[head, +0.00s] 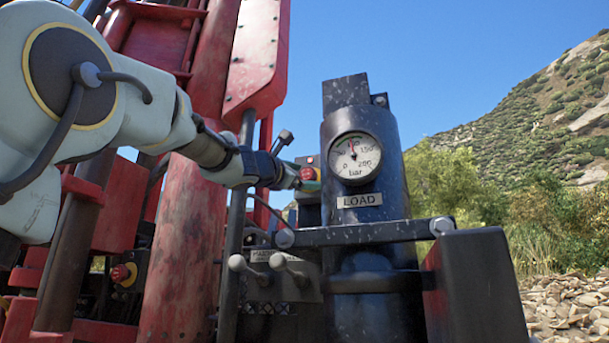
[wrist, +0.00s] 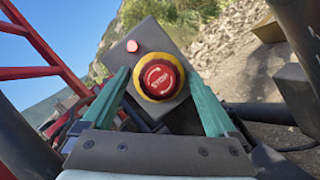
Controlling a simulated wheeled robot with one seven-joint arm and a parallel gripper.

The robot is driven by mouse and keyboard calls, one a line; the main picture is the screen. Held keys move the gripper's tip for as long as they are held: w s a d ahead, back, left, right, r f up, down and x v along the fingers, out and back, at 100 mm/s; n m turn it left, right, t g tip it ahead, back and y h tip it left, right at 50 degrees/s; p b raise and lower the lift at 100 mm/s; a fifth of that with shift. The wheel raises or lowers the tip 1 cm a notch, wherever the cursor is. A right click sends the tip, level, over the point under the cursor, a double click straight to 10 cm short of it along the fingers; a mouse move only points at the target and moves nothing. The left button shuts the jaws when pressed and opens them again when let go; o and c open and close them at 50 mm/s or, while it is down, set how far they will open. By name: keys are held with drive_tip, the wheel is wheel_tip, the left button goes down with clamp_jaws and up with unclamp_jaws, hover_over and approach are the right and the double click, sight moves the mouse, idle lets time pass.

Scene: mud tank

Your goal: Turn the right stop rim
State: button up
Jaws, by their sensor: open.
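The right stop button (wrist: 159,79) has a red cap marked STOP with curved arrows and a yellow rim (wrist: 144,92) around it. It sits on the face of a grey box (wrist: 177,109) in the wrist view. My gripper (wrist: 157,73) is open, with one teal finger on each side of the button. I cannot tell whether the fingers touch the rim. In the head view the red cap (head: 307,173) shows small at the end of my arm, and my gripper (head: 297,177) partly hides the rim and box.
Another red stop button (head: 122,273) sits lower left. A black column with a pressure gauge (head: 355,157) and a LOAD plate (head: 360,201) stands right of my gripper. Two levers (head: 262,266) are below. A black bar (head: 365,233) crosses the column. A red mast (head: 195,210) rises at left.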

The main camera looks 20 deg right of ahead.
drive_tip(key=c, duration=1.4)
drive_tip(key=shift+o, duration=0.2)
drive_tip(key=shift+m, duration=0.3)
drive_tip(key=m+g, duration=0.2)
drive_tip(key=m, duration=0.2)
drive_tip(key=shift+r, duration=0.1)
drive_tip(key=shift+a+m+g+y+p, duration=0.1)
drive_tip(key=shift+m+g+y+p, duration=0.25)
drive_tip(key=shift+m, duration=0.75)
drive_tip(key=shift+m+g+y+p, duration=0.25)
drive_tip(key=shift+m+y+p, duration=0.15)
drive_tip(key=shift+m, duration=0.7)
drive_tip(key=o, duration=1.4)
drive_tip(key=shift+c, duration=0.2)
